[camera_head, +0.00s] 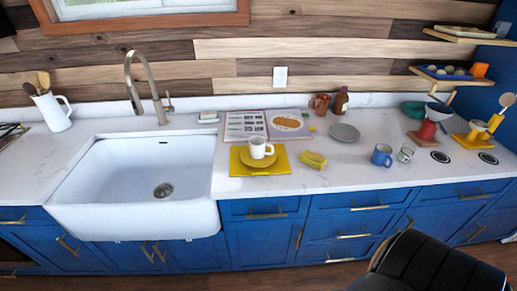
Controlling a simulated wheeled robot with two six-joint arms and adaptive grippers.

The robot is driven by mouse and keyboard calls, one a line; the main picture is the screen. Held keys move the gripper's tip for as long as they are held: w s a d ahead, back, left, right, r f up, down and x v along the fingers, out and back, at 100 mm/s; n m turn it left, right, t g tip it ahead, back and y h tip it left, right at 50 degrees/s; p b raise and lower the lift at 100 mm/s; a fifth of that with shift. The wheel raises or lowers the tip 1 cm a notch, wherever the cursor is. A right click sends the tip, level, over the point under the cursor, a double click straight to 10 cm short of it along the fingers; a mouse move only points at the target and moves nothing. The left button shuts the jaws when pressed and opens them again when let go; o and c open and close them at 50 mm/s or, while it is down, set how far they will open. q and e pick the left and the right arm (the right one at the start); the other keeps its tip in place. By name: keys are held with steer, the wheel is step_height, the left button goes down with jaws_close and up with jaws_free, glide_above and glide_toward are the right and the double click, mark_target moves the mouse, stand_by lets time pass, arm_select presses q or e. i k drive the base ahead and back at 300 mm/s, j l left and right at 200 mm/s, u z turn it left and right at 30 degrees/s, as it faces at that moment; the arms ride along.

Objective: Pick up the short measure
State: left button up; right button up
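A small, short clear glass (405,154) stands on the white counter at the right, just right of a blue mug (381,156). It is the likeliest match for the short measure, but it is too small for me to make out any markings. A clear gap lies between the glass and the counter's front edge. Neither of my grippers shows in the head view, so I cannot see whether they are open or shut.
A grey plate (344,132) lies behind the mug. A red vessel (427,130) and a yellow stand (470,141) are to the right. A yellow mat (236,166) holds a plate and white cup. A black padded seat (435,265) is at the lower right, before the cabinets.

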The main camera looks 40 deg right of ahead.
mark_target(407, 150)
steer(key=z, duration=2.45)
steer(key=i+l, duration=0.2)
steer(key=l, duration=0.15)
steer(key=i+l+u, duration=0.1)
steer(key=l, duration=0.3)
steer(key=i+l+u, duration=0.1)
steer(key=i+l, duration=0.4)
steer(key=l, duration=0.3)
steer(key=u, duration=1.65)
